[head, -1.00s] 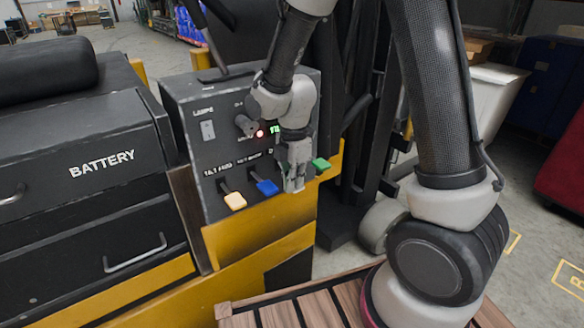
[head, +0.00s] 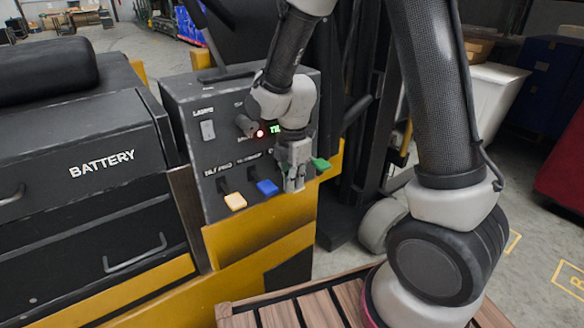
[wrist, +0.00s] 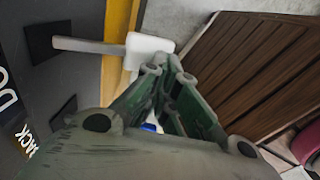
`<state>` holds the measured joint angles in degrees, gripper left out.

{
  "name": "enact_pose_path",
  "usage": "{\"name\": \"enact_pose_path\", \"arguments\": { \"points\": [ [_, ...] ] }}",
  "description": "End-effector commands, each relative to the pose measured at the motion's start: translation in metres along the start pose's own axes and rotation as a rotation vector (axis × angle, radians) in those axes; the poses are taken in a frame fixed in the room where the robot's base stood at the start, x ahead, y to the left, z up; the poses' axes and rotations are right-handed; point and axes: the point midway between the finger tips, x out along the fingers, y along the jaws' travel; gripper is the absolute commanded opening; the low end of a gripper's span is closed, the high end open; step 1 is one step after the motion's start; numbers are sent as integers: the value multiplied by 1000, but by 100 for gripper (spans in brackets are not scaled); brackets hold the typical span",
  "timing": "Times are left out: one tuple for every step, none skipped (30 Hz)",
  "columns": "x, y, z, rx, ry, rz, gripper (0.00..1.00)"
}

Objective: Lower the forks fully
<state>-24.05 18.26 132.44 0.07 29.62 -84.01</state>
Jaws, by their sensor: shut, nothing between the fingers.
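The forklift's dark control console (head: 222,165) carries a row of levers. A yellow-tipped lever (head: 235,201), a blue-tipped lever (head: 267,187) and a green-tipped lever (head: 320,164) show in the head view. My gripper (head: 294,186) is shut and empty, in front of the console between the blue and green tips. In the wrist view a lever with a pale grey-white knob (wrist: 149,50) lies right by my closed fingertips (wrist: 172,65); I cannot tell whether they touch. In the head view my gripper hides this lever. The forks are not identifiable in either view.
A wooden slatted pallet (head: 285,312) lies below. The battery housing (head: 100,160) stands left, the mast (head: 365,150) right.

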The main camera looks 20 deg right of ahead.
Motion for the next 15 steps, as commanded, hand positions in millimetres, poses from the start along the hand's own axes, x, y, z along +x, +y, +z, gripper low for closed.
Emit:
{"name": "enact_pose_path", "arguments": {
  "points": [
    [0,0,0,0,0,0,0],
    [0,0,0,0,0,0,0],
    [0,0,0,0,0,0,0],
    [0,0,0,0,0,0,0],
    [0,0,0,0,0,0,0],
    [0,0,0,0,0,0,0],
    [0,0,0,0,0,0,0],
    [-1,0,0,0,0,1,0],
    [-3,1,0,0,0,2,0],
    [-6,1,0,0,0,3,0],
    [-9,1,0,0,0,4,0],
    [-15,1,0,0,1,5,0],
    [-20,2,0,0,1,6,0],
    [-26,1,0,0,1,6,0],
    [-34,2,0,0,1,7,0]
  ]
}}
